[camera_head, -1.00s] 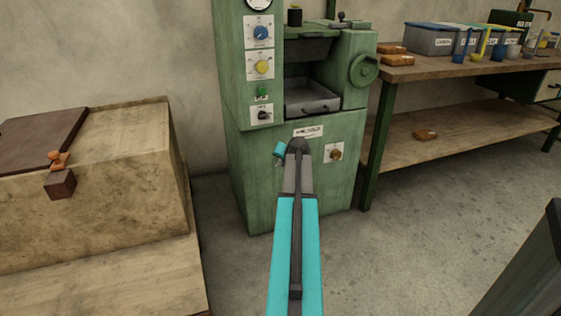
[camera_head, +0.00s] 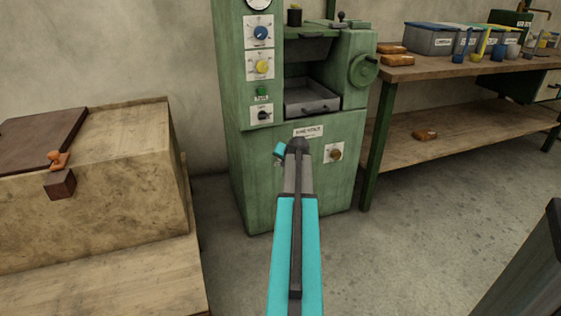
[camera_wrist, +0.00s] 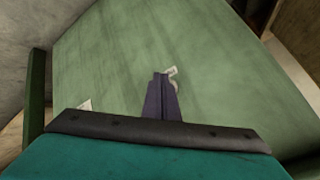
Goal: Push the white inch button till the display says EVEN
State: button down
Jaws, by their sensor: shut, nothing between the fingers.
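The green machine (camera_head: 290,190) stands ahead of me in the head view. Its front carries a blue knob (camera_head: 261,33), a yellow knob (camera_head: 262,66), a green button (camera_head: 262,91) and a black switch (camera_head: 264,115). A brown-yellow knob (camera_head: 336,153) sits on a white plate lower down. I cannot make out a white inch button or a display saying EVEN. In the wrist view my gripper (camera_wrist: 161,77) is shut and empty, pointing at a green panel (camera_wrist: 110,55).
A wooden chest (camera_head: 130,150) stands at the left. A workbench (camera_head: 440,68) at the right holds bins (camera_head: 430,40) and brown blocks (camera_head: 394,60). Another block (camera_head: 425,135) lies on its lower shelf. The floor (camera_head: 410,230) between is clear.

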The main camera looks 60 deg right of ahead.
jog(key=shift+w+d+p, duration=0.55)
jog(key=shift+w+p, duration=0.1)
jog(key=shift+w, duration=0.05)
dwell(1.8)
jog(key=shift+s, duration=0.1)
dwell(0.3)
jog(key=shift+s+a, duration=0.55)
jog(key=shift+s, duration=0.1)
jog(key=shift+s, duration=0.1)
jog(key=shift+s+a+p, duration=0.35)
jog(key=shift+s+a, duration=0.4)
jog(key=shift+s, duration=0.25)
jog(key=shift+s+a+p, duration=0.35)
jog(key=shift+s+a, duration=0.4)
jog(key=shift+s, duration=0.2)
jog(key=shift+w+r, duration=0.1)
